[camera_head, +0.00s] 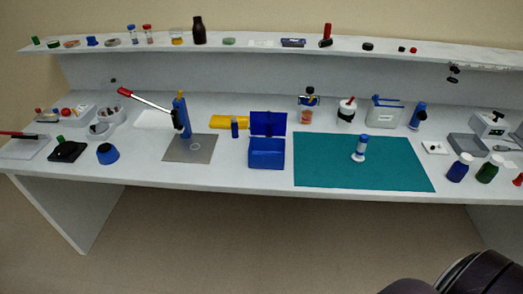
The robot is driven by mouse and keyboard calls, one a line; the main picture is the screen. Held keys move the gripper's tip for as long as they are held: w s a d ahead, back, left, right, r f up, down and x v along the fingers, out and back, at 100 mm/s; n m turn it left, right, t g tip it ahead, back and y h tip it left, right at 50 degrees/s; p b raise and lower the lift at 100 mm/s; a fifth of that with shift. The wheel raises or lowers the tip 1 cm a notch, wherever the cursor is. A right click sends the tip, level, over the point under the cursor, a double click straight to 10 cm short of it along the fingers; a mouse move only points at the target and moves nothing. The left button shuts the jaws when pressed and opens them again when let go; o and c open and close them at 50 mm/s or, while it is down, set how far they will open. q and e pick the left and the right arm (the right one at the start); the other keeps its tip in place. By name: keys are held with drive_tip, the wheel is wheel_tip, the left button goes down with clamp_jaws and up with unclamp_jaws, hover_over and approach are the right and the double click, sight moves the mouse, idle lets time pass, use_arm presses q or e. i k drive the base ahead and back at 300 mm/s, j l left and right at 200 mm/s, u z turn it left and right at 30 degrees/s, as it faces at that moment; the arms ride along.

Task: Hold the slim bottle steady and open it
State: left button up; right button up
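Neither of my grippers shows in the head view. A dark rounded part of my own body fills the bottom right corner.
A blue open-lidded box (266,155) stands left of the mat. A blue bottle (459,168) and a green bottle (488,170) stand to its right. A red-handled lever press (182,118) is further left. The mat is otherwise clear. A loaded shelf (260,46) runs above the bench.

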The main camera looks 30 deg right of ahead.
sight(358, 157)
drive_tip(key=z, duration=1.65)
